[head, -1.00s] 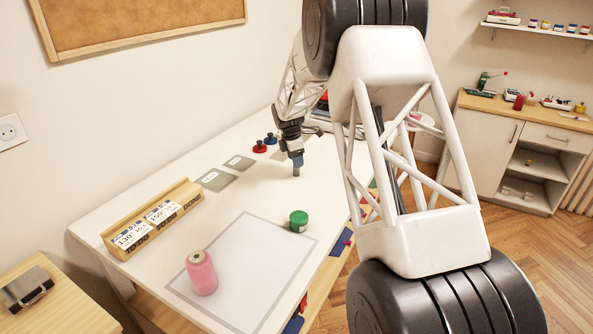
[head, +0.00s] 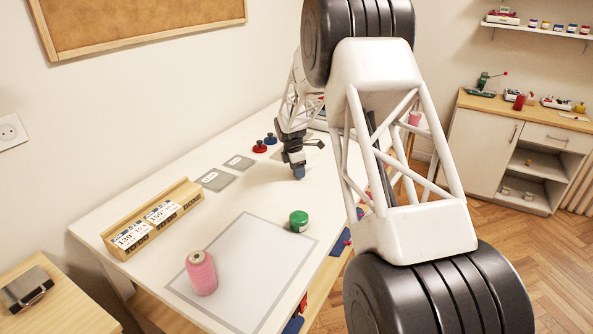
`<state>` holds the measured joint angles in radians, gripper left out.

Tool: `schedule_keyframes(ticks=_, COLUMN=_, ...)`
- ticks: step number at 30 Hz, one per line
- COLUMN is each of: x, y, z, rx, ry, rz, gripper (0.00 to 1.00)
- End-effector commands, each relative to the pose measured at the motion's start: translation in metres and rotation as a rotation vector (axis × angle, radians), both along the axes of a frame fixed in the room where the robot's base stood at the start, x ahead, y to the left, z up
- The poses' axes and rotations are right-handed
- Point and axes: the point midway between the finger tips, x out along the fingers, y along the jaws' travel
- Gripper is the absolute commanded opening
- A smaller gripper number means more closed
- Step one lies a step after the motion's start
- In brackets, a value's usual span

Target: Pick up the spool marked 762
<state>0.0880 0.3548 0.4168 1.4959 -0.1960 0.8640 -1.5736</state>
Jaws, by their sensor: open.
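No number 762 is legible on any spool. A large pink spool (head: 201,272) stands upright on the grey-bordered white mat (head: 228,300) at the table's front. A green spool-like tin (head: 299,221) with a pale label sits at the mat's right edge. My gripper (head: 300,164) is open over the far half of the table, well beyond both. A small blue-grey piece (head: 299,172) shows right below it; I cannot tell whether it is a thing on the table or part of the gripper.
A wooden holder with cards (head: 187,196) is at the table's left. The table between gripper and green tin is clear.

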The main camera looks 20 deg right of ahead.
Motion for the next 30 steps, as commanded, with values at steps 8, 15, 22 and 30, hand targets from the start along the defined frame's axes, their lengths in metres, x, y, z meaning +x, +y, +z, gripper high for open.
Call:
schedule_keyframes(ticks=8, x=0.0000, y=0.0001, z=0.0000, rx=0.000, ry=0.000, rz=0.000, gripper=0.56)
schedule_keyframes(ticks=15, x=0.0000, y=0.0001, z=0.0000, rx=0.000, ry=0.000, rz=0.000, gripper=0.27)
schedule_keyframes(ticks=22, x=0.0000, y=0.0001, z=0.0000, rx=0.000, ry=0.000, rz=0.000, gripper=0.03)
schedule_keyframes(ticks=30, x=0.0001, y=0.0001, z=0.0020, rx=0.000, ry=0.000, rz=0.000, gripper=0.03)
